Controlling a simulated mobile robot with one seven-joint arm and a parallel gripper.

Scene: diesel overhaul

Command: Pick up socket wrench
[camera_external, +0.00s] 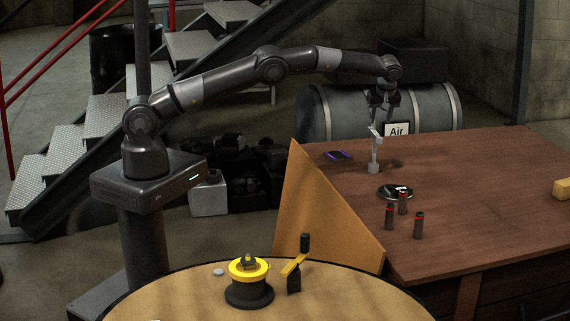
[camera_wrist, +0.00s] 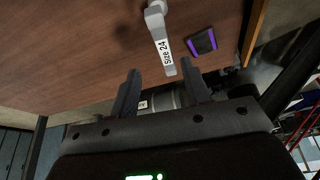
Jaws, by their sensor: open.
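The socket wrench (camera_external: 374,155) is a light grey tool standing upright on the brown table, its wider foot on the tabletop. In the wrist view the socket wrench (camera_wrist: 160,36) carries a white label reading "size 24". My gripper (camera_external: 379,108) is just above the wrench's upper part, pointing down. In the wrist view my gripper (camera_wrist: 161,74) has its two dark fingers apart, and the labelled end of the wrench appears between the fingertips. I cannot tell whether it touches a finger.
A dark device with purple edges (camera_external: 338,156) lies left of the wrench. A yellow block (camera_external: 562,189) sits at the right edge. The table's right middle is clear.

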